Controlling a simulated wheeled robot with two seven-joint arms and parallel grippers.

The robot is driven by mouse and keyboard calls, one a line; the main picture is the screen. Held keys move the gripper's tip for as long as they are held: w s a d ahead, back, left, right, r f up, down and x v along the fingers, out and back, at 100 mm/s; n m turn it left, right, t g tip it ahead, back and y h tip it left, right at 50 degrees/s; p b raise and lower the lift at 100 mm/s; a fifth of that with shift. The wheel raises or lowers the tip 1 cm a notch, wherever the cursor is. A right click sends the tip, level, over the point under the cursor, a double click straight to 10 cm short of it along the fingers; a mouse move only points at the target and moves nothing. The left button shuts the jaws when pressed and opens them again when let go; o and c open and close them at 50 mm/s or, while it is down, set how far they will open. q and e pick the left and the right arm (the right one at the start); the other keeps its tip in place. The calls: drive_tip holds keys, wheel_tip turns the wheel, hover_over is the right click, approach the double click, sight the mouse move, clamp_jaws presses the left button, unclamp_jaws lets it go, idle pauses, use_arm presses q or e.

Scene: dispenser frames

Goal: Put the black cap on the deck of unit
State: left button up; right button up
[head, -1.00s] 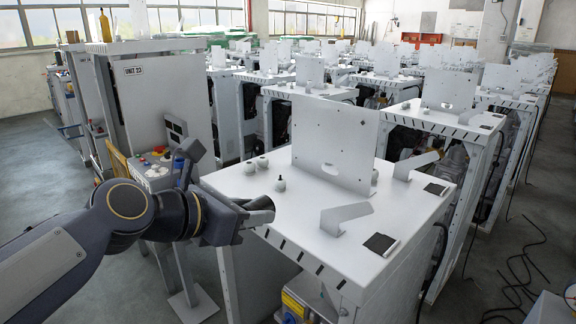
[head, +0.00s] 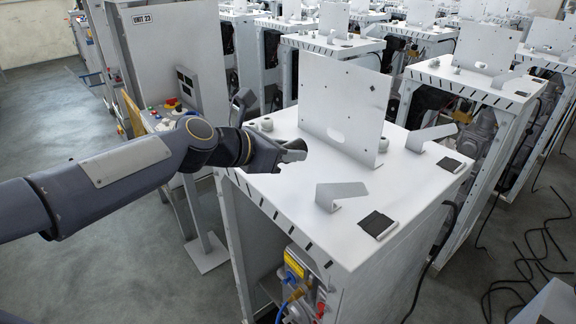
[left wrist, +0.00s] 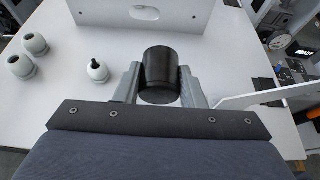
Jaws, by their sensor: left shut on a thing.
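The black cap (left wrist: 160,75) is a smooth black cylinder held between the two grey fingers of my left gripper (left wrist: 160,88) in the left wrist view. In the head view my left gripper (head: 293,150) is over the left part of the white deck (head: 330,165) of the nearest unit. There the cap is hard to tell from the dark gripper. In the left wrist view the cap hangs over the deck (left wrist: 85,110); whether it touches the deck cannot be told. My right gripper is not in view.
An upright white plate (head: 343,103) with a slot stands on the deck behind the gripper. A bent bracket (head: 341,192) and a black square (head: 377,224) lie nearer the front. Several pale knobs (left wrist: 35,43) stand left of the cap.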

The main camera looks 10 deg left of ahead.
sight(288, 177)
use_arm(q)
drive_tip(key=shift+w+a+f, duration=0.1)
drive_tip(key=shift+w+f, duration=0.45)
drive_tip(key=shift+f, duration=0.1)
drive_tip(key=f, duration=0.1)
drive_tip(key=f+b, duration=0.1)
drive_tip(key=f, duration=0.1)
drive_tip(key=shift+w+f, duration=0.25)
drive_tip(key=shift+w, duration=0.1)
drive_tip(key=shift+f, duration=0.2)
drive_tip(key=shift+f+b, duration=0.1)
drive_tip(key=shift+b, duration=0.2)
drive_tip(key=o, duration=1)
